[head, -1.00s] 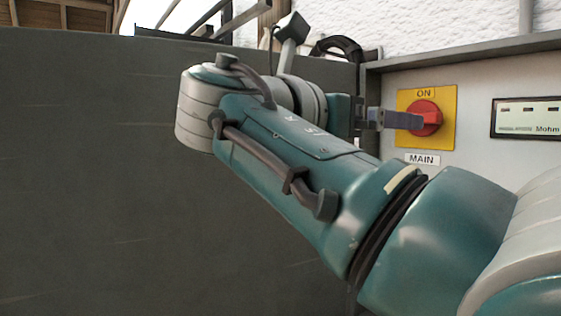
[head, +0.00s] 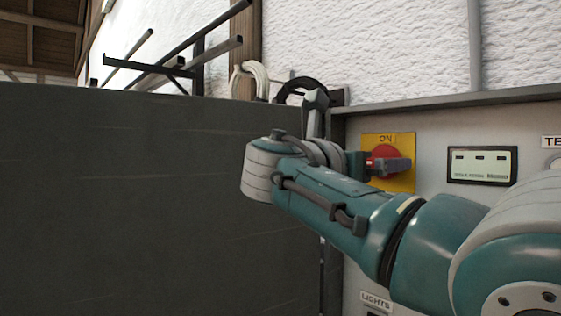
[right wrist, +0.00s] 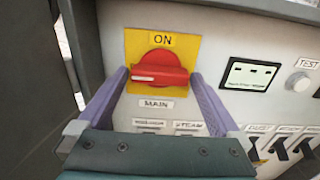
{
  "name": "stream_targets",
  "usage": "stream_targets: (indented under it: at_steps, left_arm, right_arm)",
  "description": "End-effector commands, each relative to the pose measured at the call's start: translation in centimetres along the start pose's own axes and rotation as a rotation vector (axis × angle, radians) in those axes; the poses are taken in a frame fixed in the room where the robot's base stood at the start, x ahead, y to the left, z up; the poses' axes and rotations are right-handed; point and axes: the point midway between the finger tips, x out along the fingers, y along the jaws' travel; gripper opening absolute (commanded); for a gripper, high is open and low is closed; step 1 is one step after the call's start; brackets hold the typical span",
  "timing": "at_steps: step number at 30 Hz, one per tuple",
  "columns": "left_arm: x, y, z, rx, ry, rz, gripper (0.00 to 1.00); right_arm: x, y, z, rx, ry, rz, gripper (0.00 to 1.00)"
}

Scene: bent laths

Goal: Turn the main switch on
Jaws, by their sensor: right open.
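The main switch is a round red knob with a bar handle (right wrist: 158,76) on a yellow plate (right wrist: 185,45) marked ON at the top. The handle lies about level, with a white mark at its left end. A MAIN label (right wrist: 157,104) sits below the plate. My right gripper (right wrist: 160,77) is open, one purple-grey finger at each end of the handle; I cannot tell whether they touch it. In the head view the red knob (head: 381,155) is partly hidden by a finger, and my arm hides the MAIN label. My left gripper is not in view.
A display (head: 482,165) is right of the switch. A round button under a TEST label (right wrist: 298,82) and several black toggles (right wrist: 280,149) are further right and lower. A dark panel (head: 130,200) fills the left, close beside my right arm. A ledge (head: 450,103) runs above the switches.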

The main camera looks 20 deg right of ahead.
Motion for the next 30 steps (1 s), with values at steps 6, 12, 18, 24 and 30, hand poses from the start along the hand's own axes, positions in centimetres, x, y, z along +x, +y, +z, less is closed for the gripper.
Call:
stream_targets:
  at_steps: [6,12,18,24,30]
  left_arm:
    - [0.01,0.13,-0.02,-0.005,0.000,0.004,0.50]
    - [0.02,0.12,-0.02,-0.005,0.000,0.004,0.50]
    - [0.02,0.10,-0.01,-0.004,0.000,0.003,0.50]
    - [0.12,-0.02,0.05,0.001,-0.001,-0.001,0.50]
    - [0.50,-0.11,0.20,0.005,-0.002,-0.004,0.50]
  right_arm:
    - [-0.03,0.00,0.00,0.000,0.000,0.000,0.79]
    - [-0.05,0.00,0.00,0.000,0.000,0.000,0.56]
    - [-0.06,0.01,0.01,0.001,0.000,0.000,0.34]
    - [-0.07,0.01,-0.02,0.014,0.000,0.000,0.34]
    - [-0.07,0.01,-0.09,0.084,0.000,0.000,0.34]
